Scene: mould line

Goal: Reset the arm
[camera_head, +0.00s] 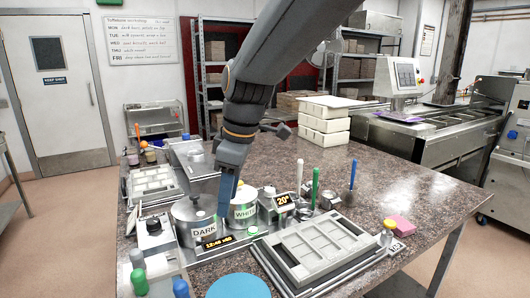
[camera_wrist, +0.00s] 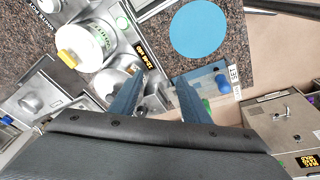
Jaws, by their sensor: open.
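My gripper (camera_head: 226,210) hangs from the arm, pointing down above the worktop, at the gap between the pot labelled DARK (camera_head: 194,215) and the pot labelled WHITE (camera_head: 243,208). In the wrist view the two blue fingers of my gripper (camera_wrist: 158,95) stand apart with nothing between them. The arm is bent over the table from the upper right of the head view and hides part of the equipment behind it.
A grey mould (camera_head: 318,245) lies front right on the speckled worktop (camera_head: 400,185). A blue round mat (camera_head: 238,287) lies at the front edge. Upright coloured-handled tools, including a blue one (camera_head: 352,174), stand behind the mould. White blocks (camera_head: 323,125) are stacked at the back. The right worktop is mostly clear.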

